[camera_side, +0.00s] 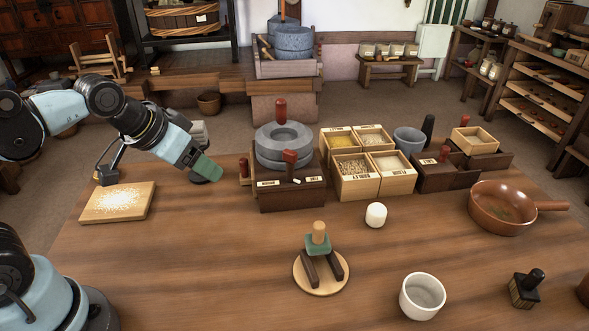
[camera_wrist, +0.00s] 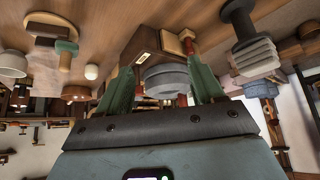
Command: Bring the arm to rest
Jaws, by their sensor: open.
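My gripper (camera_side: 207,170) is raised above the left part of the wooden table (camera_side: 200,265), left of the stone quern (camera_side: 284,145) and apart from it. Its two green fingers also show in the wrist view (camera_wrist: 160,82), spread apart with nothing held between them. The wrist picture looks turned over, with the tabletop along the top. The quern (camera_wrist: 168,80) appears there beyond the fingers, partly covered by them.
A board with pale flour (camera_side: 118,202) lies below and left of my gripper. Labelled grain boxes (camera_side: 352,172), a white cup (camera_side: 422,296), a brown pan (camera_side: 503,206) and a round stand with a green-and-wood tool (camera_side: 319,262) are farther right. The left-front tabletop is clear.

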